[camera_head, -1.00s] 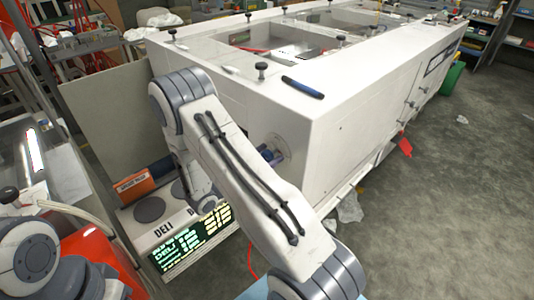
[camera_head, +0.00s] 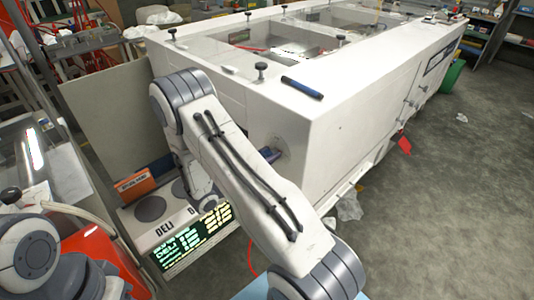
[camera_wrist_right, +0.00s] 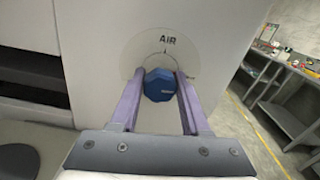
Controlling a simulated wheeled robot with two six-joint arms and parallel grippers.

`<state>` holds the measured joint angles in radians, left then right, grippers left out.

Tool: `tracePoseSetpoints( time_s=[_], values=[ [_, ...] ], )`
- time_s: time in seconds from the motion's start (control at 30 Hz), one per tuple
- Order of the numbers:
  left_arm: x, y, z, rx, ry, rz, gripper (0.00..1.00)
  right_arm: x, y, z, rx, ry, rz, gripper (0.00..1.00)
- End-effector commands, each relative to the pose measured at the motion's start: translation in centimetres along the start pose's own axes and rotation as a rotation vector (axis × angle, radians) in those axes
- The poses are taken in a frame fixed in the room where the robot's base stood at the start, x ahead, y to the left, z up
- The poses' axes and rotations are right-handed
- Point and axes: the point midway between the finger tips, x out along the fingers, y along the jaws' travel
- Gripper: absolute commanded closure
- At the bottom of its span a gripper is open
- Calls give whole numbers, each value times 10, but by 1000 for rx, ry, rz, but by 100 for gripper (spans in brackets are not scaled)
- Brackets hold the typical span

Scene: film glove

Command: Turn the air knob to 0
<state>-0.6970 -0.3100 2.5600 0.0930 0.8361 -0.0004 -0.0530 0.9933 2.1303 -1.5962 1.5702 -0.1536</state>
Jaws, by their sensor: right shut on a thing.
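The blue faceted air knob (camera_wrist_right: 158,86) sits on a round pale dial plate (camera_wrist_right: 138,58) on the white cabinet wall. The plate carries the word AIR and a thin arc with a small mark at its top. My right gripper (camera_wrist_right: 160,76) is shut on the knob, with one purple finger on each side. The knob's pointer and the small end markings are too unclear to read. In the head view my right gripper (camera_head: 266,157) shows partly at the cabinet's end face, and my forearm hides much of it. My left gripper is out of view.
The white cabinet (camera_head: 365,98) fills the middle, with black knobs and a dark blue tool (camera_head: 302,87) on top. A DELI scale (camera_head: 186,236) and an orange box (camera_head: 135,184) stand below my right arm. Open floor (camera_head: 450,200) lies to the right.

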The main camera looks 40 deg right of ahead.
Motion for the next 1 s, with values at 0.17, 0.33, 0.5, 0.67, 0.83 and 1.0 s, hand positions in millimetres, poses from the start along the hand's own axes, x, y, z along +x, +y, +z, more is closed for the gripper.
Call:
tracePoseSetpoints(
  time_s=[0.17,0.33,0.5,0.67,0.83,1.0],
  values=[
    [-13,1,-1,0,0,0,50,0,0,3,-145,0,1,100],
    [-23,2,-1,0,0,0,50,0,0,3,-307,0,1,100],
    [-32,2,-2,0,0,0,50,0,1,3,-468,-1,1,100],
    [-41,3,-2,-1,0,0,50,0,1,3,-620,-1,1,100],
    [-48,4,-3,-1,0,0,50,0,2,2,-781,-1,1,100],
    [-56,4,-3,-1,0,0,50,0,2,2,-943,-2,1,100]
  ],
)
